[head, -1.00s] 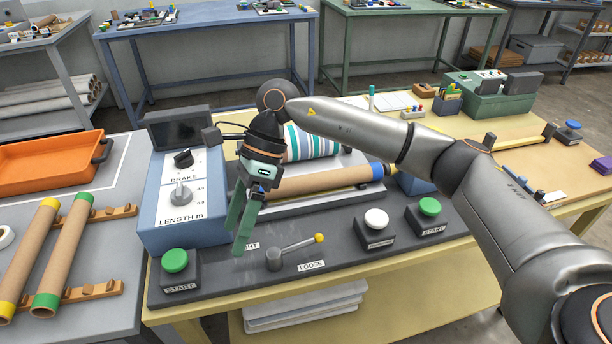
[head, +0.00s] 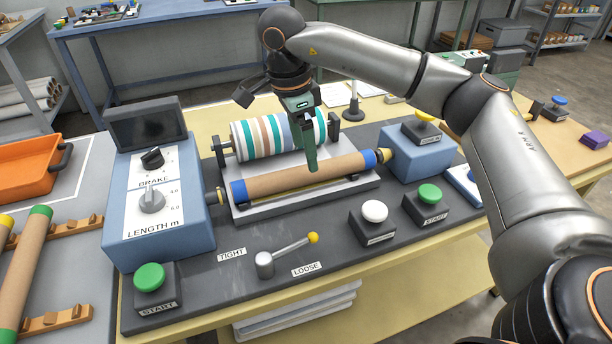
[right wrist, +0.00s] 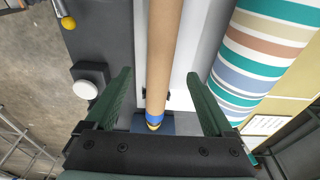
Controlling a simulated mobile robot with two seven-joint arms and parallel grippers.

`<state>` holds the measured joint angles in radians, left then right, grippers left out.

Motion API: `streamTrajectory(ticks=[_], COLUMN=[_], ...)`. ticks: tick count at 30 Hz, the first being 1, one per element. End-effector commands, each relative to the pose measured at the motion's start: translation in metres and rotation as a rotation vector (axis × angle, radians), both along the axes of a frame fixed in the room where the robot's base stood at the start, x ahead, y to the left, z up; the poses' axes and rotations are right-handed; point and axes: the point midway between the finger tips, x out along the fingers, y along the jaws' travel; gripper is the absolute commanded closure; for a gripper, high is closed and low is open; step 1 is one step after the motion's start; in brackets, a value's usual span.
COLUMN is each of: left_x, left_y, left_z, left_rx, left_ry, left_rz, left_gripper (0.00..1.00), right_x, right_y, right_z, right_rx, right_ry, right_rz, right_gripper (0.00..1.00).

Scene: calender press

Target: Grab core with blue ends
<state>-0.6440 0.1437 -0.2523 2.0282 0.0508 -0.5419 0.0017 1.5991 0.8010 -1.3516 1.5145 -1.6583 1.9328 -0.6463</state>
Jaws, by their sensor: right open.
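The brown core with blue ends (head: 285,180) lies across the grey tray of the press, in front of the striped roll (head: 268,138). Its right end meets the blue block on the right. My right gripper (head: 310,166) is over the right half of the core, fingers pointing down. In the right wrist view the brown core (right wrist: 163,55) runs between the two open green fingers (right wrist: 160,78), with a gap on each side. The fingers are not closed on it. My left gripper is not in view.
The striped roll stands close behind the core. In front are a lever with a yellow knob (head: 312,238), a white button (head: 375,211) and green buttons (head: 430,194). The blue control box (head: 160,215) stands left. More cores (head: 22,270) lie on a rack at far left.

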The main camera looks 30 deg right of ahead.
Motion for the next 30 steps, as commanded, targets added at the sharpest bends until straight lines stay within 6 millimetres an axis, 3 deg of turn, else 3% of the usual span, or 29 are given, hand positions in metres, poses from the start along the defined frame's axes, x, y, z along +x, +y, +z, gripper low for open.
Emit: streamTrajectory(ticks=[12, 21, 30], left_x=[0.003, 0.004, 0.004], left_y=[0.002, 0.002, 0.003], left_z=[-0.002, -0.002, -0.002], left_rx=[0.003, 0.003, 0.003], left_ry=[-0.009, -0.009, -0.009], left_rz=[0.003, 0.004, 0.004], left_gripper=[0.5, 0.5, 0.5], right_x=[-0.001, -0.001, -0.001], right_y=[-0.002, -0.003, -0.003], right_z=[-0.051, -0.054, -0.054], right_rx=[0.0, 0.001, 0.001], right_ry=[0.002, 0.0, 0.0], right_rz=[0.0, 0.0, 0.0], right_gripper=[0.12, 0.14, 0.47])
